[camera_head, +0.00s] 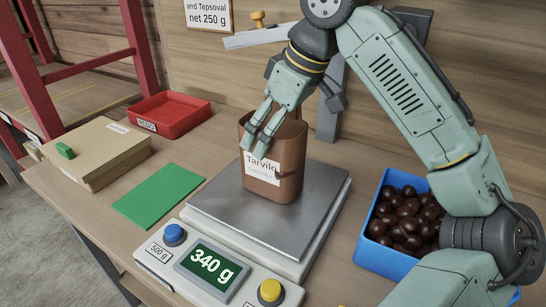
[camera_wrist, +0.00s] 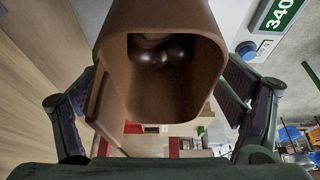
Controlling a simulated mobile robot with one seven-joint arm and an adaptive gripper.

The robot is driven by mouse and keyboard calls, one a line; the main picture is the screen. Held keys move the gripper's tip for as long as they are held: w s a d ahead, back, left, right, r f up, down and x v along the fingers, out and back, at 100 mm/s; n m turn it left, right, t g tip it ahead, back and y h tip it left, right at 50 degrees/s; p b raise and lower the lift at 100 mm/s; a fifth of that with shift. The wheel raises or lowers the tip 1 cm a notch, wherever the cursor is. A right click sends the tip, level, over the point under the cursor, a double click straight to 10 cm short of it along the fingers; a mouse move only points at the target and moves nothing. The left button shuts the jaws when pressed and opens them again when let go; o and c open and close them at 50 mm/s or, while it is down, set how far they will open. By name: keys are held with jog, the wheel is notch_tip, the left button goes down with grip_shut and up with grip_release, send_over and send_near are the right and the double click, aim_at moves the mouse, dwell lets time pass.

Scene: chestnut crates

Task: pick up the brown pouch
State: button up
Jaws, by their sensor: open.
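The brown pouch (camera_head: 290,165) stands upright on the scale's grey metal plate (camera_head: 225,205), with a white "Tarvilo" label on its front. In the wrist view, the open mouth of the pouch (camera_wrist: 108,75) faces the camera, and dark chestnuts (camera_wrist: 162,52) lie inside. My gripper (camera_head: 258,146) is at the pouch's upper part, pointing down. One finger side shows in front of the label; the far side is hidden. In the wrist view the fingers are spread on either side of the pouch. The gripper is open, and contact cannot be told.
The scale display (camera_head: 210,270) reads 340 g. A blue crate of chestnuts (camera_head: 368,252) is right of the scale. A green mat (camera_head: 158,196), a beige box with a green handle (camera_head: 95,158) and a red tray (camera_head: 170,120) are left. A grey post stands behind the pouch.

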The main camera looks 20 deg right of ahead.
jog(key=shift+c, duration=0.2)
jog(key=c, duration=2)
jog(key=shift+o, duration=0.2)
